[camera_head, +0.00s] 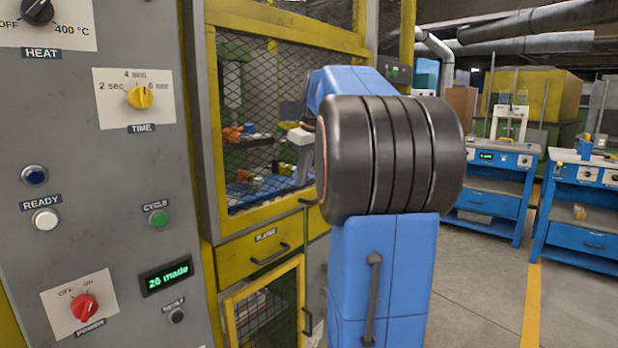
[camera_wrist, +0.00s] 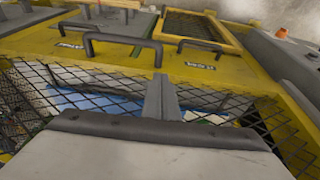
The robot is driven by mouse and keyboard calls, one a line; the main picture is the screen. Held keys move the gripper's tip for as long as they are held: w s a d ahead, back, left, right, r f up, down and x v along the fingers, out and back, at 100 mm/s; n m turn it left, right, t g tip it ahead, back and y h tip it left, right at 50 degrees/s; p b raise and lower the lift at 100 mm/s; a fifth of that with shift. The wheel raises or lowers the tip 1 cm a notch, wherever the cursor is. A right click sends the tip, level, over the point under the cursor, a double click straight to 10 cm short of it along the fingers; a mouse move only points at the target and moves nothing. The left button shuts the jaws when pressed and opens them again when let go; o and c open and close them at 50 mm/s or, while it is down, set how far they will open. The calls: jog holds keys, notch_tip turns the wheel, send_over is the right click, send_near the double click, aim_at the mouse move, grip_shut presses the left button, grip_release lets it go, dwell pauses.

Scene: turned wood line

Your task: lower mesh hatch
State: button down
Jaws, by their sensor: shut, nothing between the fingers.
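The mesh hatch (camera_head: 262,110) is a dark diamond mesh in a yellow frame, set in the machine front at centre left in the head view. In the wrist view its mesh (camera_wrist: 75,88) fills the middle, below a yellow rail that carries a dark bar handle (camera_wrist: 125,38). My gripper (camera_wrist: 160,86) is shut and empty, its fingers together in front of the mesh. The fingertips lie just below the right leg of the handle in the picture; I cannot tell whether they touch. In the head view my blue and black arm hides the hatch's right side and most of my gripper.
Below the hatch are a yellow drawer (camera_head: 262,244) with a dark handle and a small mesh door (camera_head: 264,308). A grey control panel (camera_head: 95,215) with knobs and buttons stands close on the left. Blue benches (camera_head: 492,200) stand at the right, with open floor before them.

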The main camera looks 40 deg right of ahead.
jog(key=v, duration=1)
jog(key=s+a+f, duration=0.3)
jog(key=a+f, duration=0.3)
jog(key=a, duration=0.4)
jog(key=s+a+f, duration=0.2)
jog(key=a+f, duration=0.4)
jog(key=a, duration=0.4)
jog(key=s+a+f, duration=0.6)
jog(key=s+f, duration=0.1)
jog(key=f, duration=0.4)
jog(key=s+a+f+t, duration=0.1)
jog(key=s+a+f, duration=0.6)
jog(key=f, duration=0.4)
jog(key=shift+s+f+m, duration=0.2)
jog(key=shift+s+m, duration=0.2)
jog(key=shift+s, duration=0.25)
jog(key=shift+a, duration=0.15)
